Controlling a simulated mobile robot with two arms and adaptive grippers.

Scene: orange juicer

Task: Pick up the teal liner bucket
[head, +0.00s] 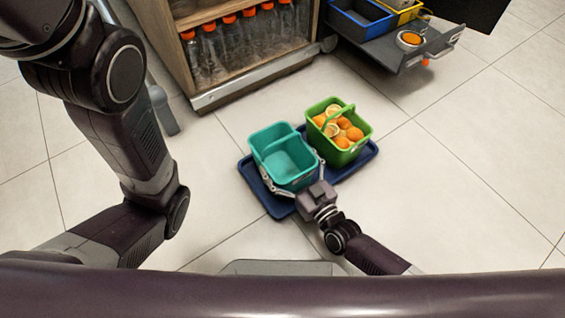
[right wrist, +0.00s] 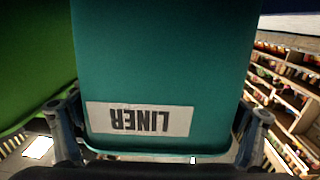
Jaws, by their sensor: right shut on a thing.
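The teal liner bucket (head: 284,164) is an open, empty-looking tub with a handle, at the left end of the dark blue tray (head: 279,208). My right gripper (head: 289,173) reaches it from the front, with one finger along each side, and is shut on it. In the right wrist view the teal bucket (right wrist: 165,60) fills the middle, with an upside-down "LINER" label, between the two fingers (right wrist: 158,135). I cannot tell whether the bucket touches the tray. My left arm comes in from the left; its gripper is out of view.
A green bucket (head: 357,151) with oranges stands close to the teal one, on the tray's right part. A wooden cabinet (head: 195,83) with orange-capped bottles stands behind. A grey drawer (head: 396,47) juts out at the upper right. The tiled floor around the tray is clear.

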